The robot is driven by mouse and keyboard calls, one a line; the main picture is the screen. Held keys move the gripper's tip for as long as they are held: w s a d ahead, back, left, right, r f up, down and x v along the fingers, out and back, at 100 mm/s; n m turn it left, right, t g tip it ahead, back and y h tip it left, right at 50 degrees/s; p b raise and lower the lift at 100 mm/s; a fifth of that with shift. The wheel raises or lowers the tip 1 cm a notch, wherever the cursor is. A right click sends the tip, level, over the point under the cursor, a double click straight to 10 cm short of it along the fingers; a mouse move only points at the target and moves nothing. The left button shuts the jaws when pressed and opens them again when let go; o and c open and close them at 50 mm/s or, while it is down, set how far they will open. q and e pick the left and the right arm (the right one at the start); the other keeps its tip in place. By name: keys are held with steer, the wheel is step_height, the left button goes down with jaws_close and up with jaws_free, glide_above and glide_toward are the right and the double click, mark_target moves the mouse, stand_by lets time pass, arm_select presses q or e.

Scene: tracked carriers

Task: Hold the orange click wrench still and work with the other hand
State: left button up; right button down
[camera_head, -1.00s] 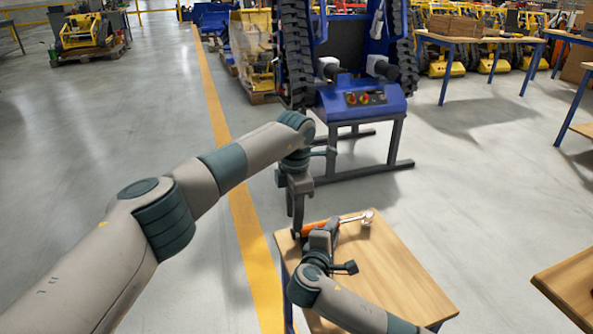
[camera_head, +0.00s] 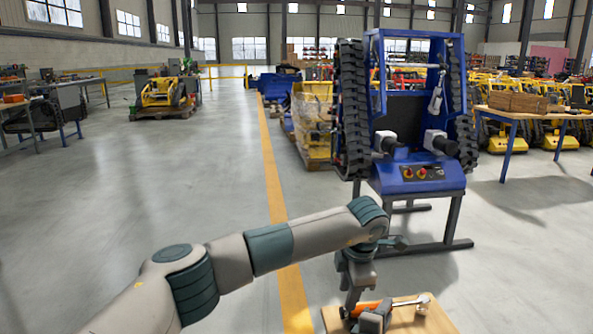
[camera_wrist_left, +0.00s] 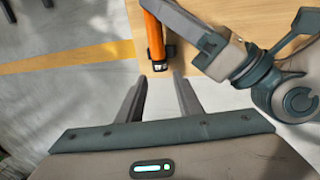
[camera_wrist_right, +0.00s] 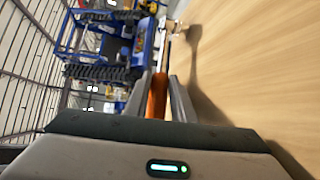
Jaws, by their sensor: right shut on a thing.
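The orange click wrench (camera_head: 371,305) lies over the small wooden table at the bottom of the head view, its silver head to the right. In the right wrist view its orange handle (camera_wrist_right: 157,97) sits between the fingers of my right gripper (camera_wrist_right: 165,88), which is shut on it. My left gripper (camera_head: 350,308) points down by the handle's left end. In the left wrist view my left gripper (camera_wrist_left: 158,82) is open and empty, with the handle's dark end (camera_wrist_left: 157,64) just beyond its fingertips. My right gripper (camera_wrist_left: 205,40) shows to the right of the handle there.
The wooden table (camera_head: 432,322) is mostly cut off by the head view's lower edge. A blue tracked machine (camera_head: 415,175) on a stand is behind it. Another table (camera_head: 520,114) stands at the right. The floor left of the yellow line (camera_head: 270,170) is open.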

mark_target(344, 310)
arm_select(q)
steer(key=shift+f, duration=0.1)
steer(key=shift+x, duration=3.4)
steer(key=c, duration=0.7)
steer(key=o, duration=0.7)
steer(key=shift+w, duration=0.1)
steer(key=shift+v, duration=2.5)
